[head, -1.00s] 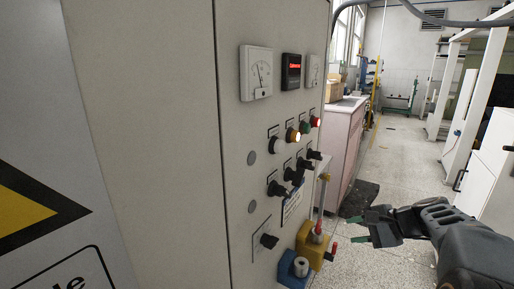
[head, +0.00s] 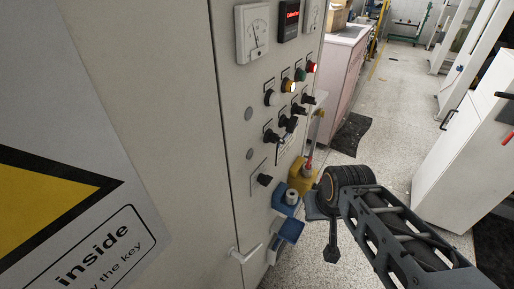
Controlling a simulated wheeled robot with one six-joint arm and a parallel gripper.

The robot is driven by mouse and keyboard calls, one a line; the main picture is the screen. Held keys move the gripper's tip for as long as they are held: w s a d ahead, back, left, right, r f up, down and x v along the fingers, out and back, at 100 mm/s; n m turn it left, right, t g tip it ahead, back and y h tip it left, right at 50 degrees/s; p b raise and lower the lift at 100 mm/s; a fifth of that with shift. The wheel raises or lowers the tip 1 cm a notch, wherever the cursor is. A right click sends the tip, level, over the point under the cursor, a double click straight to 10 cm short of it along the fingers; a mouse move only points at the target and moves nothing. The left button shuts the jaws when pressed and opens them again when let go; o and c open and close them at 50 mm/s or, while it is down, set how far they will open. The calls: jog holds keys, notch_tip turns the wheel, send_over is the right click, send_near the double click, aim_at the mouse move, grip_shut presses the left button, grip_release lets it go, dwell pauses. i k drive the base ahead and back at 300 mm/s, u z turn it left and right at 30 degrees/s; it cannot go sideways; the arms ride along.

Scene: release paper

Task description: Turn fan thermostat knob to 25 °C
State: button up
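Several black rotary knobs sit on the grey cabinet front (head: 180,100). A slanted group of them (head: 271,137) is below the lamp buttons, and a single knob (head: 265,180) sits lower. The labels are too small to read, so I cannot tell which knob is the fan thermostat or its setting. My gripper (head: 326,232) is in front of the cabinet, right of the lower knob and apart from it. My wrist partly hides the gripper, and its finger opening cannot be made out.
A yellow box (head: 301,176) and blue parts (head: 290,230) stick out from the cabinet beside my gripper. A white handle (head: 246,253) projects lower down. A dial gauge (head: 254,34) is above. Floor (head: 395,120) is open behind; a white cabinet (head: 465,150) stands right.

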aim_at(264, 180)
jog(key=z, duration=0.75)
jog(key=k, duration=0.8)
jog(key=u, duration=1.2)
